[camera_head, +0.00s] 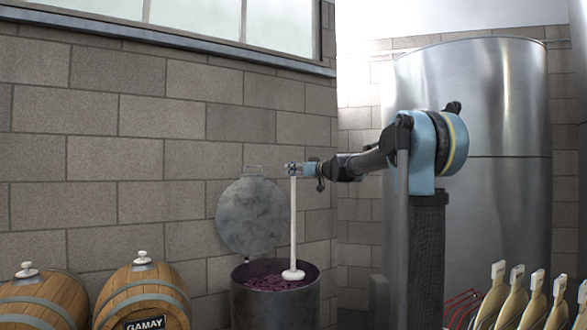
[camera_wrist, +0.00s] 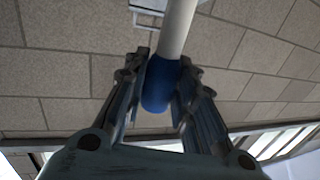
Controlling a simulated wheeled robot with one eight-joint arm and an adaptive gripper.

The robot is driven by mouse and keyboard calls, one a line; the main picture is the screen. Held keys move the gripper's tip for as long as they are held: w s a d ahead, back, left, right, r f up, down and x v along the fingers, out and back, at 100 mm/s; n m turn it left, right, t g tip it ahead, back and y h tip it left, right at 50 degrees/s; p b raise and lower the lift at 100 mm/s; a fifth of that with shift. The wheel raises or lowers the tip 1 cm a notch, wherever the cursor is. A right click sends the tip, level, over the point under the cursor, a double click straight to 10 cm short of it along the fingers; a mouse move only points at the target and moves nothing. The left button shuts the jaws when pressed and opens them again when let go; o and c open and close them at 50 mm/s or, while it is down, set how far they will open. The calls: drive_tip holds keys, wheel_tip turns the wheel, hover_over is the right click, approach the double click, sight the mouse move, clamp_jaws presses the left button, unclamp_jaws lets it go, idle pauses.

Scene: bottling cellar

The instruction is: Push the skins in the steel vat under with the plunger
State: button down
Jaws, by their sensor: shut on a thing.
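The steel vat (camera_head: 262,307) stands open at the lower middle of the head view, with dark purple skins (camera_head: 272,284) near its rim. The plunger (camera_head: 293,225) is a white upright rod with a round white foot (camera_head: 293,274). The foot is at the right part of the skins; whether it touches them or presses into them I cannot tell. My gripper (camera_head: 293,168) is at the top of the rod, above the vat. In the wrist view my gripper (camera_wrist: 160,95) is shut on the plunger's blue grip (camera_wrist: 160,84).
A round grey lid (camera_head: 252,217) stands upright behind the vat. Two wooden barrels, one labelled GAMAY (camera_head: 143,295), stand at the left. A large steel tank (camera_head: 500,180) is behind my arm. Several pale bottle-like shapes (camera_head: 512,298) stand at the lower right. A block wall (camera_head: 130,160) closes the back.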

drive_tip(key=shift+f, duration=2.6)
wheel_tip(320, 180, down, 11)
drive_tip(key=shift+s+d+r, duration=0.15)
drive_tip(key=shift+r, duration=0.15)
drive_tip(key=shift+r, duration=5.95)
